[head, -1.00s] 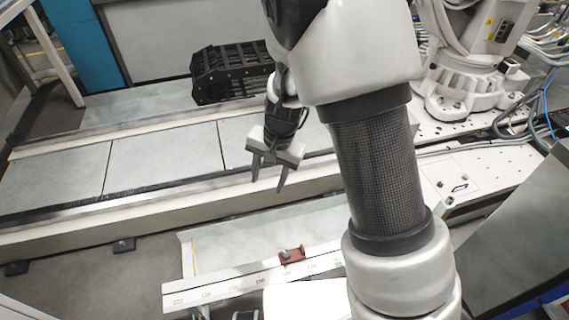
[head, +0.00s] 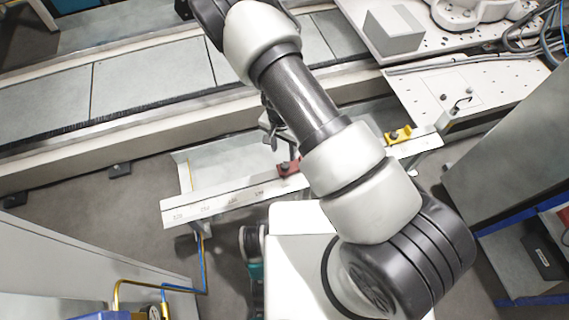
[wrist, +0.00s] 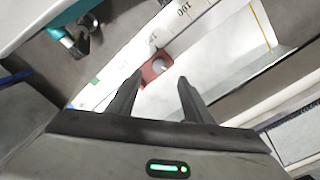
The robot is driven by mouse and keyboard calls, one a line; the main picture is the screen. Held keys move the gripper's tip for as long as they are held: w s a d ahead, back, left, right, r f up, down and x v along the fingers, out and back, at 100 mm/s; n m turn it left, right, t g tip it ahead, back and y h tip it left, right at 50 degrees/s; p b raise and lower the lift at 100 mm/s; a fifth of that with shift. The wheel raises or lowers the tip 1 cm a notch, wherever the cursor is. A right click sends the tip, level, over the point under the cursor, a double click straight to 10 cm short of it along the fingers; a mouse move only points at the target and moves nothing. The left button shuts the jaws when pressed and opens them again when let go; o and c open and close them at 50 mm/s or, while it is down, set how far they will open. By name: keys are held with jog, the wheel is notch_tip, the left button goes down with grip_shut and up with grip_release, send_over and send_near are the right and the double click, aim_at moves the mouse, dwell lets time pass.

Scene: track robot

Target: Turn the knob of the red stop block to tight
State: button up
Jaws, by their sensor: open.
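The red stop block (head: 288,167) sits on the white ruled rail (head: 240,196), partly hidden by my arm in the head view. In the wrist view the red stop block (wrist: 155,70) shows with a round grey knob (wrist: 160,66) on it. My gripper (wrist: 156,85) is open, and its two dark fingers point toward the block, one on each side of it in the picture. I see nothing between the fingers but the block beyond them; I cannot tell the exact gap. In the head view my gripper (head: 271,140) is small and partly hidden just behind the block.
A yellow block (head: 398,135) sits farther right along the rail. The long track (head: 140,85) runs behind it. A grey box (head: 394,29) stands on the white plate at upper right. A yellow and blue pipe (head: 160,287) is at lower left.

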aim_at(285, 165)
jog(key=f+b, duration=0.1)
jog(key=f, duration=0.7)
jog(key=shift+s+d+f+b, duration=0.15)
jog(key=shift+d+f+b, duration=0.05)
jog(key=shift+f+b, duration=0.2)
jog(key=c, duration=1.1)
jog(key=shift+o, duration=0.2)
